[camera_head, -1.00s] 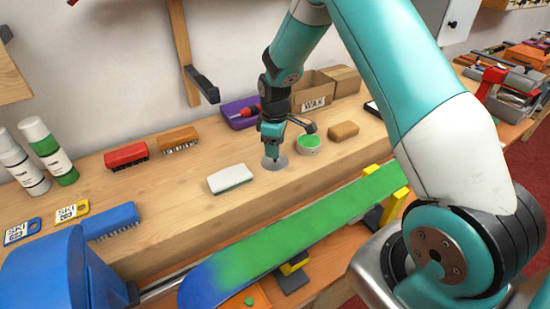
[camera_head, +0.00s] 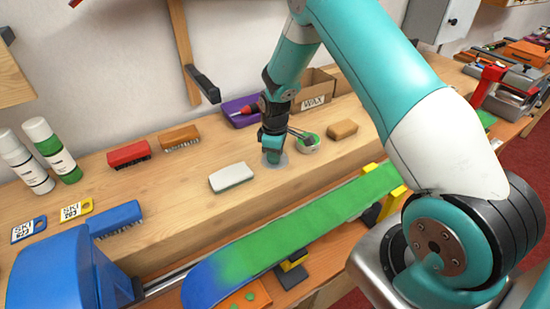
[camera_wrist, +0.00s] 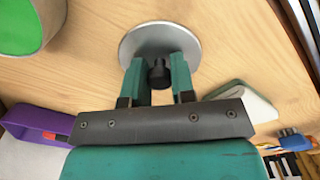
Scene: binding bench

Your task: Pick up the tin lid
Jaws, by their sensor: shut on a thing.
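The tin lid (camera_head: 283,163) is a flat grey disc on the wooden bench top, mostly hidden under my gripper (camera_head: 272,158) in the head view. In the wrist view the lid (camera_wrist: 160,36) is a round grey plate with a small black knob (camera_wrist: 159,74) in its middle. My gripper (camera_wrist: 158,66) has its two teal fingers on either side of this knob and is shut on it. The lid looks flat at bench level; I cannot tell whether it touches the wood. An open round tin (camera_head: 307,145) with green contents stands just right of it.
A white block (camera_head: 231,177) lies left of the lid, and a brown block (camera_head: 342,129) lies right of the tin. A purple tray (camera_head: 240,105) and a WAX box (camera_head: 314,99) stand behind. A green-and-blue board (camera_head: 300,228) runs along the front.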

